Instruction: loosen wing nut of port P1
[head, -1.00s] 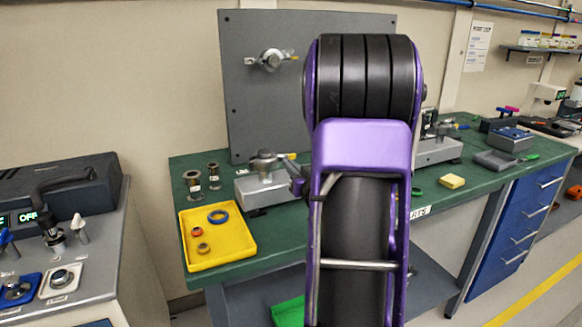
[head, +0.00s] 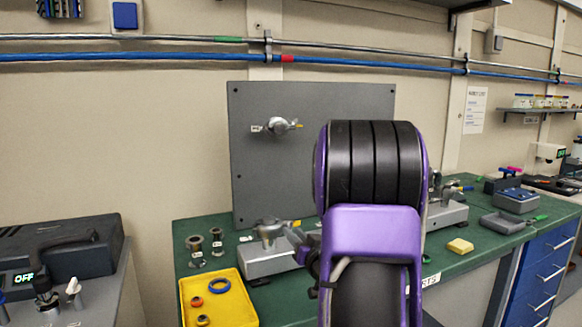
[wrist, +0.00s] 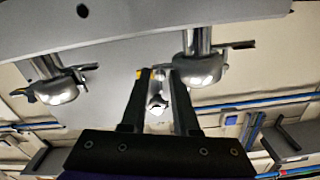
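Three metal ports with winged fittings show; I can read no label P1 on any. One port (head: 268,235) stands on the left part of a grey block on the bench; its wing has a yellow tip. Another port (head: 435,190) stands farther right, partly behind my arm. A third port (head: 277,126) sits on the upright grey panel. In the wrist view, which looks upside down, my gripper (wrist: 160,72) is open and empty. One bench port (wrist: 200,70) is close by its right finger; another (wrist: 57,88) is farther left. The panel port (wrist: 157,103) shows between the fingers.
The grey panel (head: 300,180) stands behind the bench ports. A yellow tray (head: 240,310) holds rings at the left front of the green bench. Small fittings (head: 217,241) stand behind it. A yellow block (head: 460,246) lies at right. My arm hides the middle.

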